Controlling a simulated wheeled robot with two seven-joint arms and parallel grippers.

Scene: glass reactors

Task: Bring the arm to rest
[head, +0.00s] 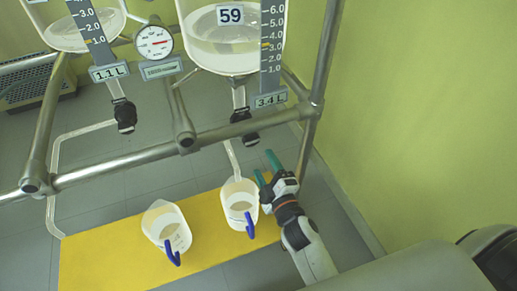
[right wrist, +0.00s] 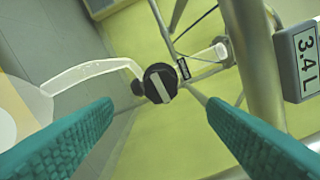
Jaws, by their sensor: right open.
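My right gripper (head: 266,169) is open and empty, its teal fingers pointing up and away beside the right jug (head: 240,195). In the right wrist view the two teal fingers (right wrist: 160,108) stand wide apart, with a black valve knob (right wrist: 160,83) seen beyond the gap. That view does not show the fingers touching the knob. In the head view, the right reactor's black valve (head: 243,127) hangs above and left of the gripper. My right arm comes in from the lower right. My left gripper is not in view.
Two white jugs with blue handles, the left one (head: 167,228) and the right one, stand on a yellow mat (head: 95,258). A metal frame (head: 110,168) holds two glass reactors (head: 222,45), a gauge (head: 153,42) and level displays. A green wall (head: 410,130) stands on the right.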

